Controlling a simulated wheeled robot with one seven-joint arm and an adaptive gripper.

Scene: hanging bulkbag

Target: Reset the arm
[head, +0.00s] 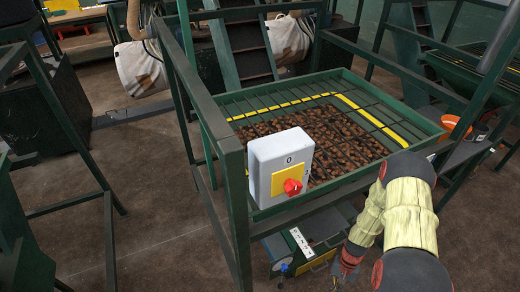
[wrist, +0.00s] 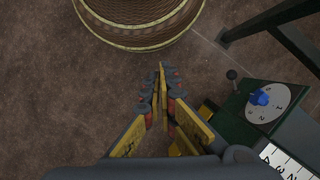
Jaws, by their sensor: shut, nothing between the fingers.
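My arm comes down at the right of the head view, in front of a green metal frame. My gripper (head: 343,268) is low at the frame's front, beside a green unit with a numbered strip. In the wrist view my gripper (wrist: 160,72) has its yellow and dark fingers together, with nothing between them. It is above brown floor and clear of the things around it in that view.
A green tray (head: 228,103) with brown pieces sits on the frame. A grey switch box (head: 262,160) with a red knob (head: 292,187) is fixed at its corner. The wrist view shows a blue-knobbed dial (wrist: 275,113) at right and a round woven container (wrist: 140,38) at top.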

